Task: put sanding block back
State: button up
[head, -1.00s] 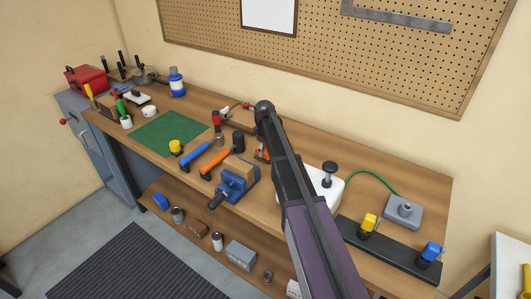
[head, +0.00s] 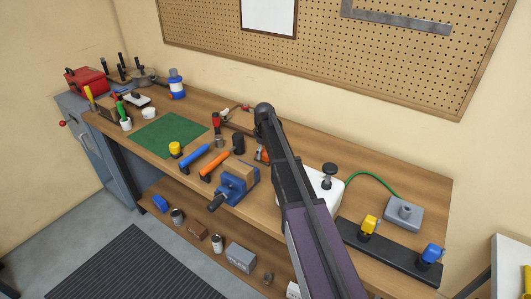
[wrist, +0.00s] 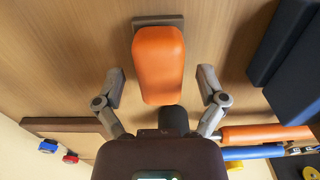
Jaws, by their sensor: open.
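An orange block with rounded edges (wrist: 158,62) and a grey-brown plate at its far end (wrist: 158,20) lies on the wooden bench; it looks like the sanding block. In the head view only a sliver of orange (head: 259,155) shows beside my arm. My gripper (wrist: 161,75) is open, with one finger on each side of the block. A gap shows between each finger and the block, and I see no contact.
An orange-handled hammer (wrist: 265,134) and a blue-handled one (wrist: 252,153) lie close by. A blue vise (head: 238,186) stands at the bench's front edge. A white device with a black knob (head: 326,185) stands right of the arm. A green mat (head: 170,134) lies further left.

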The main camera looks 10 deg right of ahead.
aim_at(264, 151)
jog(key=shift+r, duration=0.1)
notch_tip(264, 151, up, 12)
jog(key=p, duration=1.2)
jog(key=shift+r, duration=0.1)
dwell(0.8)
